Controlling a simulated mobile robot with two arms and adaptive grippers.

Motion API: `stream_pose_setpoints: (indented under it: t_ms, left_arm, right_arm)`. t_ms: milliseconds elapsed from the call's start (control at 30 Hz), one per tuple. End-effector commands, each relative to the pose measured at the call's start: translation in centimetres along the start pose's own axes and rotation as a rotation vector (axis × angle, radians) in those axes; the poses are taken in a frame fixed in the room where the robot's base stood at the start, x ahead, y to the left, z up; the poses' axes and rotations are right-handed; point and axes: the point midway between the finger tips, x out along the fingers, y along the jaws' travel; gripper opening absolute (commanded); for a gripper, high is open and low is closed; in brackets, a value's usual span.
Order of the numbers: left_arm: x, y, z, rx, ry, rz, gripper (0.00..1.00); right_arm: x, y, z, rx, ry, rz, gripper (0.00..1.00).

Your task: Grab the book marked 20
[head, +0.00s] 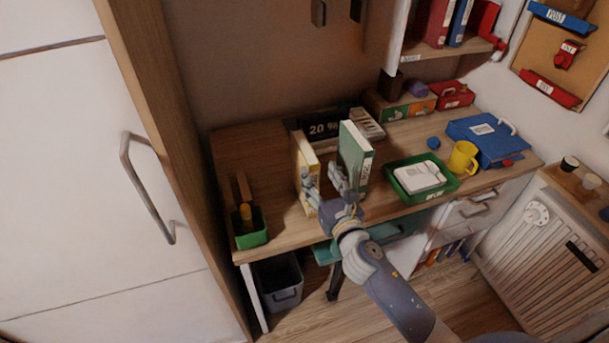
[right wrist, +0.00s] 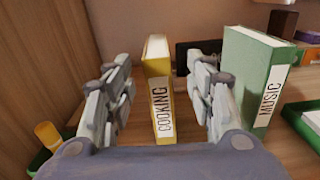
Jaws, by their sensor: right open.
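A yellow book (head: 303,160) labelled COOKING stands upright on the desk; its spine faces me in the right wrist view (right wrist: 158,80). A green book (head: 356,150) labelled MUSIC stands to its right, also in the right wrist view (right wrist: 250,75). I read no 20 on either spine. A dark panel (head: 323,127) behind them reads "20 %". My right gripper (head: 323,184) is open, with one finger on each side of the yellow book in the right wrist view (right wrist: 159,75). Whether the fingers touch it I cannot tell. My left gripper is not in view.
The wooden desk (head: 277,218) holds a green pen box (head: 250,236) at left, and a green tray (head: 445,187), yellow mug (head: 462,158) and blue binder (head: 488,137) at right. A white cabinet (head: 80,150) stands left. A radiator (head: 540,245) is at right.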

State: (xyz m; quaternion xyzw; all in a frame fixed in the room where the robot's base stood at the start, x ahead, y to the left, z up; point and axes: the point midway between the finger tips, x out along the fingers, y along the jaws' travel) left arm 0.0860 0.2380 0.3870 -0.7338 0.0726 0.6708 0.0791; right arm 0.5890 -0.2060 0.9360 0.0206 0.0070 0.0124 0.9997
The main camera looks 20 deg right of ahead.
Motion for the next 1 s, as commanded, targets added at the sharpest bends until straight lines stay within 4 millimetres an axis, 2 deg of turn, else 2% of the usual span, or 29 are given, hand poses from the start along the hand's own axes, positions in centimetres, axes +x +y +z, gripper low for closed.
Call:
stream_pose_setpoints:
  t_ms: [100,333,600,900,1000]
  left_arm:
    - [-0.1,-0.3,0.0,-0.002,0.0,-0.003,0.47]
    - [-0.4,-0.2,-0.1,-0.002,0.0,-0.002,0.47]
    - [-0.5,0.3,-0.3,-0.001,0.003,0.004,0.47]
    - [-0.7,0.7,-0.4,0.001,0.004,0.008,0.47]
    - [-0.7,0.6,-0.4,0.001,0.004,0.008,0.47]
  right_arm:
    - [0.9,0.2,0.6,-0.044,-0.016,0.009,0.5]
    - [4.4,0.3,0.6,-0.044,-0.015,0.008,0.5]
    - [6.3,0.3,0.5,-0.042,-0.014,0.008,0.5]
    - [10.1,0.5,0.3,-0.041,-0.014,0.008,0.5]
    - [10.7,0.4,0.3,-0.042,-0.013,0.009,0.5]
